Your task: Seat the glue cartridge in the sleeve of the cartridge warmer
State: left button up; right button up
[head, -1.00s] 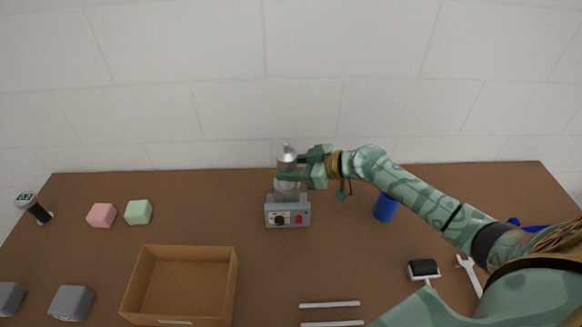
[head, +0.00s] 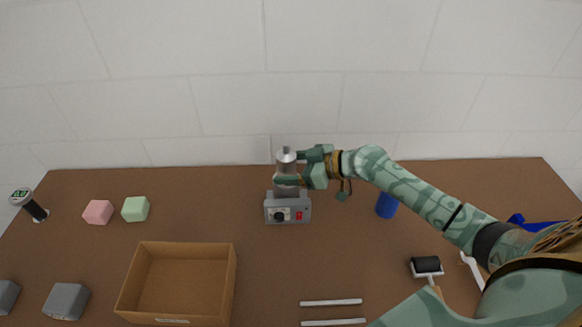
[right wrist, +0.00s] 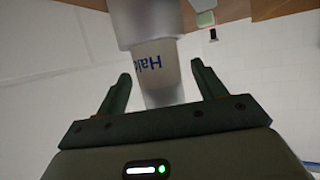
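The glue cartridge (head: 286,156) is a pale grey cylinder standing upright in the head view. Its lower part is inside the wider grey sleeve (head: 286,190) of the cartridge warmer (head: 288,210). In the right wrist view the cartridge (right wrist: 160,68) shows blue lettering and enters the wide sleeve (right wrist: 145,22). My right gripper (head: 286,168) is open, with its fingers on either side of the cartridge. In the right wrist view gaps show between the fingers (right wrist: 163,84) and the cartridge. How deep the cartridge sits is hidden by the sleeve. My left gripper is not in view.
An open cardboard box (head: 236,262) stands front left. Pink (head: 98,212) and green (head: 135,209) blocks lie at the left. A blue cylinder (head: 387,206) stands beneath my right arm, and a black roller (head: 426,265) lies at the right. Table around the warmer's front is clear.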

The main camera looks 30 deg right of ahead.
jog(key=shift+d, duration=0.1)
jog(key=shift+s+d, duration=0.2)
jog(key=shift+s, duration=0.05)
jog(key=b+v, duration=0.1)
jog(key=v, duration=1.4)
jog(key=shift+s+r, duration=0.2)
jog(key=shift+r, duration=0.05)
jog(key=shift+d, duration=0.1)
jog(key=shift+f, duration=0.1)
